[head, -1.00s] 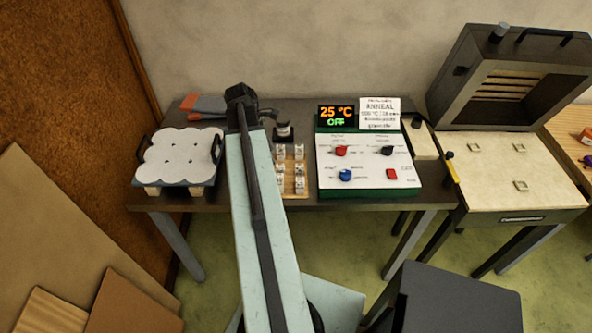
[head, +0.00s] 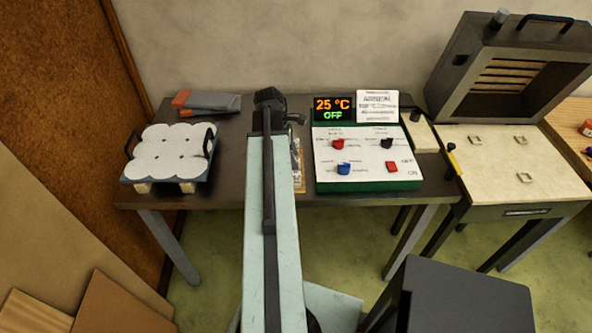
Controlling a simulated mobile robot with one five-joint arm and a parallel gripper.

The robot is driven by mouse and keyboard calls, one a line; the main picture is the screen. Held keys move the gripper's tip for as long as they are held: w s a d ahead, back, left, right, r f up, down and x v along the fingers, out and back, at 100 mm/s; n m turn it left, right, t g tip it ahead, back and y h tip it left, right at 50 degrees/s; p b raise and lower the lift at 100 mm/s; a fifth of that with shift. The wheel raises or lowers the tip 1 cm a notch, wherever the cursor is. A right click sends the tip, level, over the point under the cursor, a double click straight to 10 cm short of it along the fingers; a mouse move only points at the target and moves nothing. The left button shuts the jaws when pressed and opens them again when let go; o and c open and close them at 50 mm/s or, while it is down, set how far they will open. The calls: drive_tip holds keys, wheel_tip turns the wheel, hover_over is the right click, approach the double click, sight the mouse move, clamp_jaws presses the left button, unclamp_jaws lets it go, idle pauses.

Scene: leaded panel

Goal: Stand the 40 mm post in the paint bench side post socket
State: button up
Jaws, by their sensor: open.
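My arm reaches away over the dark bench, and part of my gripper (head: 297,118) shows as a dark piece just right of the arm's far end. Its jaws are mostly hidden behind the arm, and nothing held can be seen. A wooden rack (head: 300,186) with small pale labelled pieces is almost fully covered by the arm; only its right edge shows. I cannot tell whether the 40 mm post is among these pieces. The paint bench side post socket cannot be made out.
A control box (head: 368,185) reading 25 °C OFF stands right of the arm. A tray with white round pads (head: 170,147) and a grey-red tool (head: 205,103) lie left. An open kiln (head: 515,70) stands right, behind a pale board (head: 490,190) with small square fittings. Bare bench (head: 228,165) shows left of the arm.

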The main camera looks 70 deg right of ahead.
drive_tip(key=shift+x, duration=0.8)
drive_tip(key=shift+r, duration=0.15)
clamp_jaws()
